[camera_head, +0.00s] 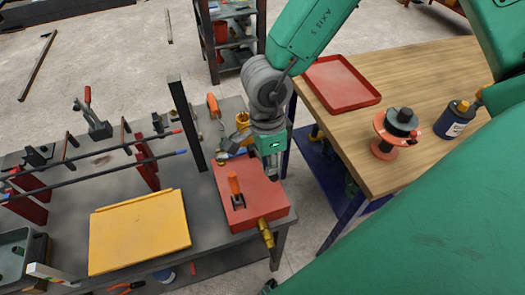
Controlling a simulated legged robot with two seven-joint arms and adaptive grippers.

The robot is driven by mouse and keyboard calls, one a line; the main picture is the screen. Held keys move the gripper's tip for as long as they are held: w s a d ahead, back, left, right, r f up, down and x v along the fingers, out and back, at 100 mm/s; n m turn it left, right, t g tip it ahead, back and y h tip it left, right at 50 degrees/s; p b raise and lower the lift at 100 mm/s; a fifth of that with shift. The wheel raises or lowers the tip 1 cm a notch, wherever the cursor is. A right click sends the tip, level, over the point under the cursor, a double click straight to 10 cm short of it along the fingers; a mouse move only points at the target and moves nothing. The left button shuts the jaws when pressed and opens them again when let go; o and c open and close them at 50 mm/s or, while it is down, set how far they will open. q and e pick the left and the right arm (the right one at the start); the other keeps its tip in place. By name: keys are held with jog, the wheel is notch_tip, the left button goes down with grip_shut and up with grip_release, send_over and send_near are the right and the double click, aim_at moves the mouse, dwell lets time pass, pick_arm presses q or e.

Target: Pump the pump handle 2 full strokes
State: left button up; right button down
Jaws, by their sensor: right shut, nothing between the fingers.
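The pump is a red box (262,204) on the front right corner of the grey workbench, with a brass fitting on its front side. A short lever with an orange grip (234,184) stands on its top left; I take it as the pump handle. My right gripper (272,174) points down over the back right part of the red box, to the right of the lever and apart from it. It is shut and empty. Whether its fingertips touch the box cannot be told. My left gripper is not in view.
A dark upright post (187,125) stands left of my right wrist. Dark bars on red stands (147,170) and a yellow plate (139,232) occupy the bench.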

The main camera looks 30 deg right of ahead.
jog(key=shift+s+a+f, duration=0.1)
jog(key=shift+s+f, duration=0.2)
jog(key=shift+f, duration=0.3)
jog(key=shift+s+f+b, duration=0.35)
jog(key=shift+f+b, duration=0.1)
jog(key=shift+f, duration=0.2)
jog(key=shift+s+a+f, duration=0.1)
jog(key=shift+s+f, duration=0.15)
jog(key=shift+f, duration=0.4)
jog(key=shift+b, duration=0.3)
jog(key=shift+s+a+f, duration=0.1)
jog(key=shift+s+f, duration=0.15)
jog(key=shift+f, duration=0.4)
jog(key=shift+f+b, duration=0.1)
jog(key=shift+b, duration=0.2)
